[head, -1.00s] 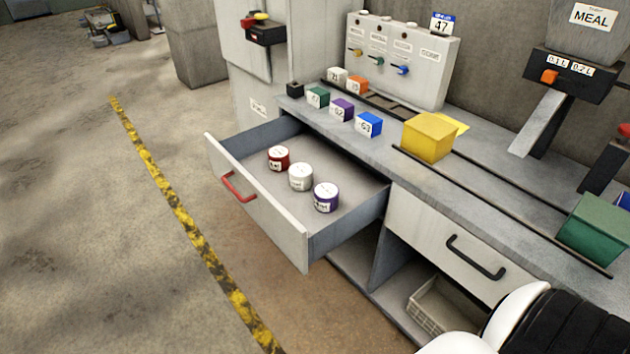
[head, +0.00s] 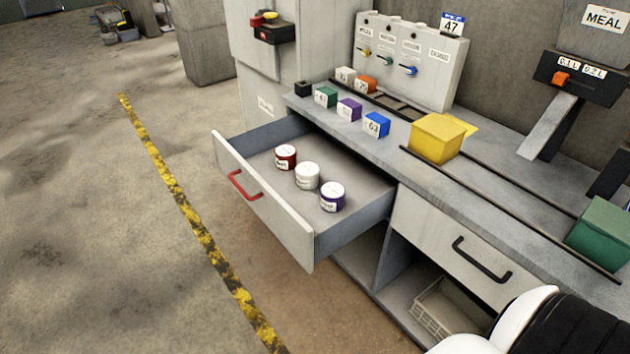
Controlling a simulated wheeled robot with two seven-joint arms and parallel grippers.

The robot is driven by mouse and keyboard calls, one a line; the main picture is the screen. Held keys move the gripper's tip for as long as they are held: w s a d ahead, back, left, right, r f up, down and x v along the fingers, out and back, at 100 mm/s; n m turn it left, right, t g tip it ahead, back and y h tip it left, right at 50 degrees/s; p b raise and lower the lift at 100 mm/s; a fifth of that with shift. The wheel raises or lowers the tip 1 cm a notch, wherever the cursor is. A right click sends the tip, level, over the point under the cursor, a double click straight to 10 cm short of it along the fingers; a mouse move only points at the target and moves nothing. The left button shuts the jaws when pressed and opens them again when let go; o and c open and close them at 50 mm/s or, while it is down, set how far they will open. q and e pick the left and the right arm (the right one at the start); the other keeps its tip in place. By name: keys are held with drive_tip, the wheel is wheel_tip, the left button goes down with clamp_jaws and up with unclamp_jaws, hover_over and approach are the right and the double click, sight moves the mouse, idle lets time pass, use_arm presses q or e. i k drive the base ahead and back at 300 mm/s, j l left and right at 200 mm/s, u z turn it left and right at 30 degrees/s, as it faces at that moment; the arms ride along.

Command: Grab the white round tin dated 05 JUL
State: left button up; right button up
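Three round tins stand upright in a row in the open drawer (head: 262,220). The white tin (head: 307,177) is in the middle. A red tin (head: 286,157) with a white lid is behind it to the left, and a purple tin (head: 332,197) with a white lid is in front to the right. The labels are too small to read, so the date on the white tin cannot be told. Neither of my grippers is in view. Part of my white and black arm shows at the bottom right.
The drawer has a red handle (head: 243,186) and juts out from the counter (head: 475,185). Green, purple and blue blocks and a yellow box (head: 436,138) stand on the counter. A shut drawer with a black handle (head: 482,261) is to the right.

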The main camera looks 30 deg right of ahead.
sight(307, 172)
drive_tip(key=z, duration=0.9)
drive_tip(key=i+j+z, duration=0.15)
drive_tip(key=z, duration=0.25)
drive_tip(key=i+j+z, duration=0.15)
drive_tip(key=j+z, duration=0.3)
drive_tip(key=i+j+z, duration=0.1)
drive_tip(key=z, duration=0.3)
drive_tip(key=j+z, duration=0.85)
drive_tip(key=i+l, duration=0.05)
drive_tip(key=l, duration=0.05)
